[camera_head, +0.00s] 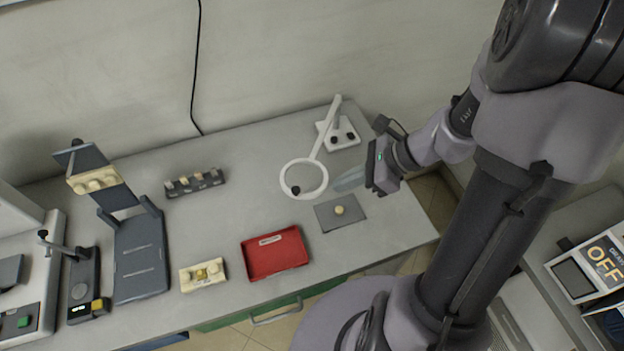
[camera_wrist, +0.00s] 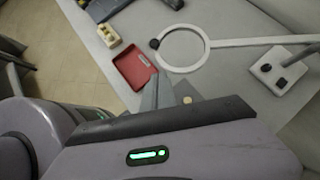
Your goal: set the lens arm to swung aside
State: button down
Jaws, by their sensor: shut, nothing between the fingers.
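The lens arm (camera_head: 325,131) is a white bar with a large round ring at its end and a dark knob (camera_head: 295,190) on the ring's rim. It runs from a white base (camera_head: 344,136) with dark knobs at the back right of the bench. The ring hangs to the left of a grey plate (camera_head: 350,216) bearing a small cream disc (camera_head: 339,210). In the wrist view the arm (camera_wrist: 250,41), ring and knob (camera_wrist: 155,43) show beyond my fingers. My gripper (camera_head: 340,184) is shut and empty, just right of the ring and apart from the knob.
A red tray (camera_head: 275,270) and a cream block (camera_head: 202,274) lie at the front. A dark rack (camera_head: 195,183) stands behind them. A dark stand (camera_head: 140,260) and another device (camera_head: 85,290) are at left. Bare bench lies between rack and ring.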

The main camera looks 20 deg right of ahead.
jog(key=w+a+f+b, duration=0.2)
jog(key=w+a+f, duration=0.1)
jog(key=a, duration=0.3)
jog(key=shift+w+f, duration=0.15)
jog(key=shift+f, duration=0.15)
jog(key=shift+a, duration=0.1)
